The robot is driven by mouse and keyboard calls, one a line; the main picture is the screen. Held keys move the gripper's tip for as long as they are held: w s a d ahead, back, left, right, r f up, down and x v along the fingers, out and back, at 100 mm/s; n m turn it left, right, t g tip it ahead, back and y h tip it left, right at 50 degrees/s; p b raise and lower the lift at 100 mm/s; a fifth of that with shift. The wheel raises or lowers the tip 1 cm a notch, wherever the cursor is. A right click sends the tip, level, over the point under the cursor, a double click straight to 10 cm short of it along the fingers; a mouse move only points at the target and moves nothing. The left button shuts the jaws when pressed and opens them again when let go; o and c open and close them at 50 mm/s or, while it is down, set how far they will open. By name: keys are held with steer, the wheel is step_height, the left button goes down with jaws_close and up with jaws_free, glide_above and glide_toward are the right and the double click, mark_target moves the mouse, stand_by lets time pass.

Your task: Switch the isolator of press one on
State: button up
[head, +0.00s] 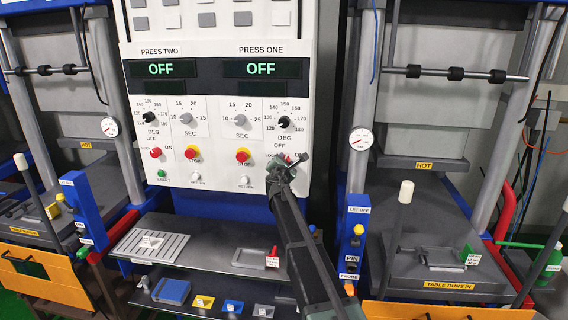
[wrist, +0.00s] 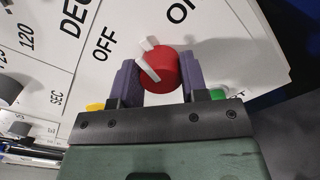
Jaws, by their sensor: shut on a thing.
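The red isolator knob of press one (wrist: 163,68) has white marks on it and sits on the white panel between the printed OFF and ON. Its white pointer leans to the upper left; I cannot tell which label it lines up with. My gripper (wrist: 158,78) has its two fingers on either side of the knob and is shut on it. In the head view my gripper (head: 287,162) is at the panel's lower right and mostly hides the knob. The press one display (head: 261,68) reads OFF.
A shelf (head: 215,248) with trays lies below. A blue post (head: 352,245) stands to the right.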

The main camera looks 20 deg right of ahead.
steer(key=shift+s+f+m, duration=0.1)
steer(key=shift+m, duration=2.35)
steer(key=shift+f+m, duration=0.1)
steer(key=shift+m, duration=2.35)
steer(key=o, duration=0.9)
